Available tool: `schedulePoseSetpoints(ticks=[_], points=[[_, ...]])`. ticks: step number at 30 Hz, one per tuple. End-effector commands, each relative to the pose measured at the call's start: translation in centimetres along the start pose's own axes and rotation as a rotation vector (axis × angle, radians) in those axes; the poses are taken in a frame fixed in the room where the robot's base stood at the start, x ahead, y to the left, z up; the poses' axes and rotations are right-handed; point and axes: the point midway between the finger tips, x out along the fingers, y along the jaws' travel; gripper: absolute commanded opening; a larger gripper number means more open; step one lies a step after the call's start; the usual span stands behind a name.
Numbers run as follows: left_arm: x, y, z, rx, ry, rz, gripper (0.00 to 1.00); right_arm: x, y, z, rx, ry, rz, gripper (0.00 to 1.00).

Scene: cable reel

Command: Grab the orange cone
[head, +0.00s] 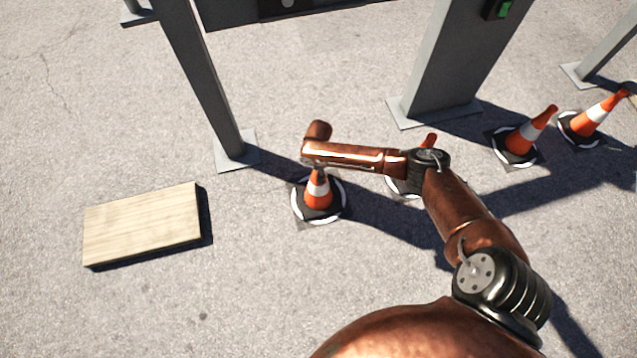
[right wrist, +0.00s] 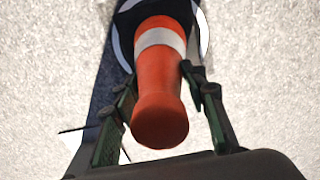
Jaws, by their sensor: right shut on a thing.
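An orange cone (head: 317,191) with a white band and a black base stands upright on the pavement in the middle of the head view. My right arm reaches over it from the right, and the arm hides its top. In the right wrist view the cone (right wrist: 160,85) lies between the two fingers of my right gripper (right wrist: 160,105), which is shut on it near its upper part. The base still appears to rest on the ground. My left gripper is not in view.
Another cone (head: 429,140) stands partly hidden behind my right arm. Two more cones (head: 522,138) (head: 592,118) stand at the right. A wooden board (head: 142,224) lies at the left. Grey metal posts (head: 200,80) (head: 450,65) rise behind. The pavement at the lower left is clear.

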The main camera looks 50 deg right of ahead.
Motion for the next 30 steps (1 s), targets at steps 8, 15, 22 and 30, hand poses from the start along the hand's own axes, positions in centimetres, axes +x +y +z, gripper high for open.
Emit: schedulePoseSetpoints(ticks=[8,15,22,30], points=[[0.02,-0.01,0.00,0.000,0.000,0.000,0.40,0.05,-0.04,0.01,0.000,0.000,-0.001,0.13],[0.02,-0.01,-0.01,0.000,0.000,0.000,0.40,0.07,-0.05,0.01,0.000,0.000,-0.001,0.00],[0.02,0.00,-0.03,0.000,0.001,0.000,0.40,-0.04,0.05,-0.04,0.000,0.001,0.001,0.00],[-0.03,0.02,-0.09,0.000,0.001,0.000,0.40,-0.14,0.04,-0.04,0.000,0.001,0.001,0.00]])
